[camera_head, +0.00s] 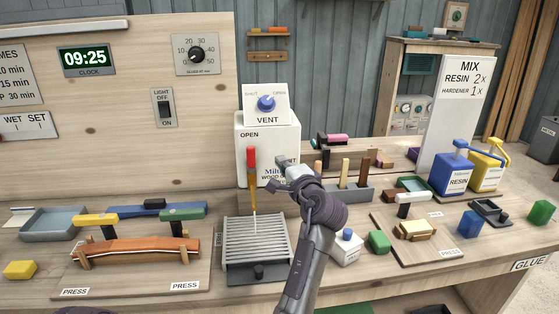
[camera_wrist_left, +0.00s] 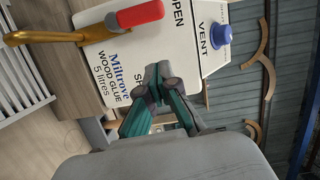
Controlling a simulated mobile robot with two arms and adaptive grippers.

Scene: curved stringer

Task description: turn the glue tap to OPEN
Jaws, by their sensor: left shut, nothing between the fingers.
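The glue tap has a red handle (camera_head: 251,160) on the front of a white wood glue container (camera_head: 285,140). The handle stands upright, its tip just below the word OPEN. In the left wrist view the red handle (camera_wrist_left: 140,14) shows with its curved brass spout (camera_wrist_left: 28,37).
A grey slatted grate (camera_head: 255,243) lies below the tap. A VENT knob (camera_head: 266,104) tops the container. A rack of upright sticks (camera_head: 352,190) stands to the right. A press with a curved wooden piece (camera_head: 135,250) is at left.

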